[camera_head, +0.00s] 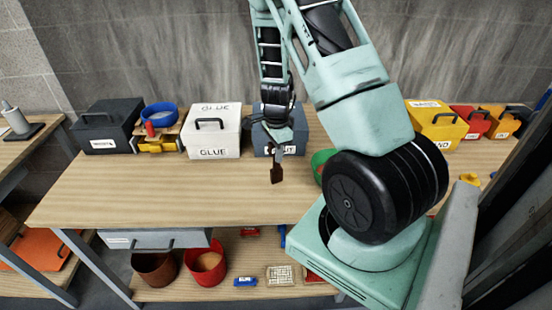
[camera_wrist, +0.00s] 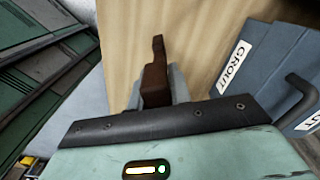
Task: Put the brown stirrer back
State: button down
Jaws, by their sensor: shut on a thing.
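The brown stirrer (camera_head: 277,175) is in my gripper (camera_head: 279,154), hanging above the wooden table (camera_head: 150,195) in front of the grey-blue grout box (camera_head: 262,146). In the wrist view, the stirrer (camera_wrist: 155,82) sticks out past the fingers of my gripper (camera_wrist: 165,93), which is shut on it. The stirrer looks clear of the tabletop, though the height is hard to judge. The grout box (camera_wrist: 248,80) lies to the right in the wrist view. My arm hides part of the table's right side.
A white glue box (camera_head: 213,139), a dark toolbox (camera_head: 104,135) and a blue bowl (camera_head: 159,115) stand at the back left. A yellow sand box (camera_head: 435,131) stands at the back right. A green container (camera_head: 320,160) is partly behind my arm. The table's front left is clear.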

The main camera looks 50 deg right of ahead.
aim_at(277, 169)
jog(key=shift+f, duration=1.3)
jog(key=shift+f, duration=0.2)
jog(key=c, duration=1.3)
grip_release()
jog(key=shift+r, duration=0.15)
